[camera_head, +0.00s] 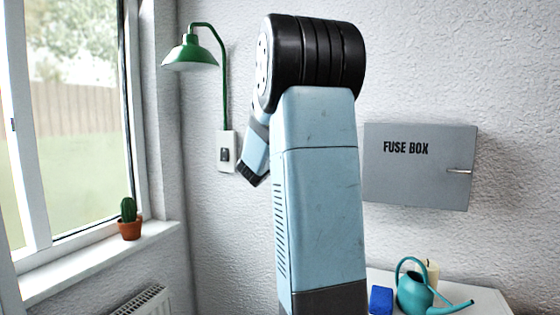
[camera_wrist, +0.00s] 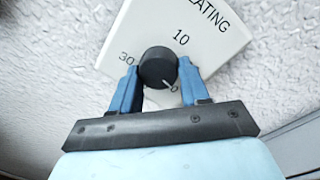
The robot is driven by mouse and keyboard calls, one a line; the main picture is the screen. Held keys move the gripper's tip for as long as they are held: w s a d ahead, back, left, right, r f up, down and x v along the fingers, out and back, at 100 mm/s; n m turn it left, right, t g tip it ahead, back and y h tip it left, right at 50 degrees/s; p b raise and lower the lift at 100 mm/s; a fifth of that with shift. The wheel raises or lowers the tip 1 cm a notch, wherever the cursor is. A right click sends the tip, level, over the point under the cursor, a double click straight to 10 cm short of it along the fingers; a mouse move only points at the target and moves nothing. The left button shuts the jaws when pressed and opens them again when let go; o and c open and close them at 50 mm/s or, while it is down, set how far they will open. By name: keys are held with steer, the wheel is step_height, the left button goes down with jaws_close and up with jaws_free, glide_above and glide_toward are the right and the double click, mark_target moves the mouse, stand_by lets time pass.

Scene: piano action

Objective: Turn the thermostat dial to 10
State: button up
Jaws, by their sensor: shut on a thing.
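The thermostat is a white plate (camera_wrist: 205,28) on the wall in the wrist view, tilted in the picture, with lettering cut off to "EATING". Its round black dial (camera_wrist: 157,67) sits between the two blue fingers of my gripper (camera_wrist: 158,82), which is shut on it. The numbers 10, above and right of the dial, and 30, at its left, are readable.
In the head view, a green wall lamp (camera_head: 190,54) hangs left of my arm, and a grey fuse box (camera_head: 420,190) is at its right. A teal watering can (camera_head: 414,292) and a blue object (camera_head: 381,300) stand low right. A potted cactus (camera_head: 130,228) is on the windowsill.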

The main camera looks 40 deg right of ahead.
steer(key=n, duration=0.6)
steer(key=n+g, duration=0.1)
steer(key=n, duration=1.1)
steer(key=shift+w+a+r+n+g, duration=0.15)
steer(key=shift+w+a+n+g, duration=0.1)
steer(key=shift+a+n+g, duration=0.1)
stand_by(0.4)
steer(key=o, duration=0.8)
steer(key=shift+w, duration=0.1)
steer(key=shift+o, duration=1.3)
steer(key=shift+d+r, duration=0.1)
steer(key=shift+d, duration=0.05)
